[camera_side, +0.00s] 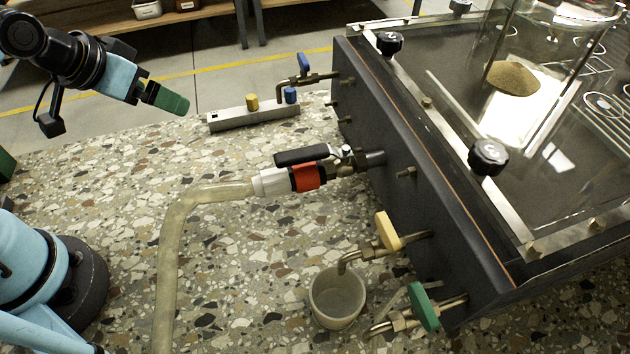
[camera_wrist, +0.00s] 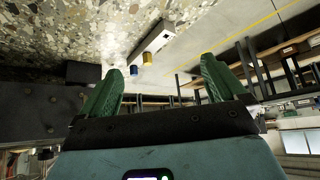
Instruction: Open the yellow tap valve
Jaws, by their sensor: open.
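The yellow tap valve handle (camera_side: 386,231) is a flat yellow lever on a brass tap that comes out of the tank's dark front wall in the side view. It stands upright, and the tap's bent spout hangs over a white cup (camera_side: 337,297). My gripper (camera_side: 180,104) is in the air at the upper left, far from the yellow tap. Its green fingers also show in the wrist view (camera_wrist: 163,64), apart with nothing between them. The yellow tap is not seen in the wrist view.
A green-handled tap (camera_side: 423,307) sits right of the cup. A red-and-black valve (camera_side: 306,170) with a thick hose (camera_side: 175,240) lies between my gripper and the yellow tap. A blue-handled tap (camera_side: 304,64) and a metal block (camera_side: 255,116) with yellow and blue knobs stand behind.

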